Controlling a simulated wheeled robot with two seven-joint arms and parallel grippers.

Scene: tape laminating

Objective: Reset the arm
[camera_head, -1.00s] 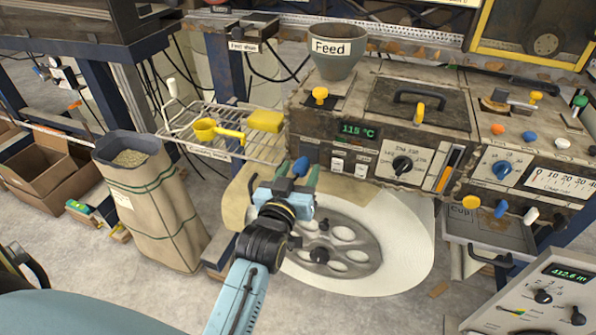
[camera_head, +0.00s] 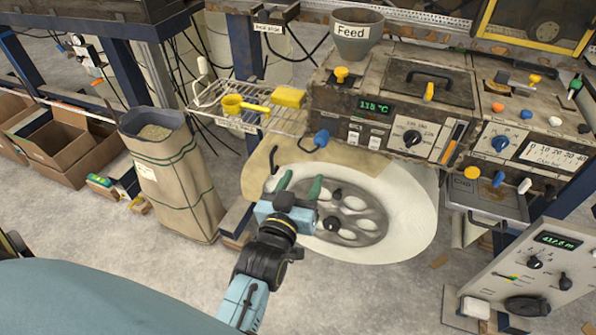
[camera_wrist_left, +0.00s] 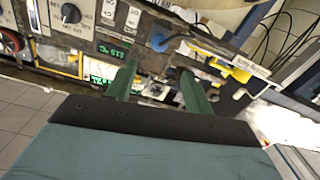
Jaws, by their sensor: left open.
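My left gripper (camera_head: 299,185) is in the middle of the head view, in front of the white reel with its grey hub (camera_head: 372,222). Its two green fingers are apart with nothing between them. The fingers also show in the left wrist view (camera_wrist_left: 160,88), spread and empty. A blue knob (camera_head: 321,138) on a black lever is just above the fingertips in the head view, apart from them. The machine (camera_head: 330,95) carries a display reading 115 °C and several knobs. My right gripper is not in view.
A wire rack (camera_head: 240,122) with a yellow scoop (camera_head: 233,104) and yellow sponge (camera_head: 289,96) sits left of the machine. A tall sack (camera_head: 180,190) stands on the floor, with cardboard boxes (camera_head: 70,160) beyond. A control box (camera_head: 530,275) is at right.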

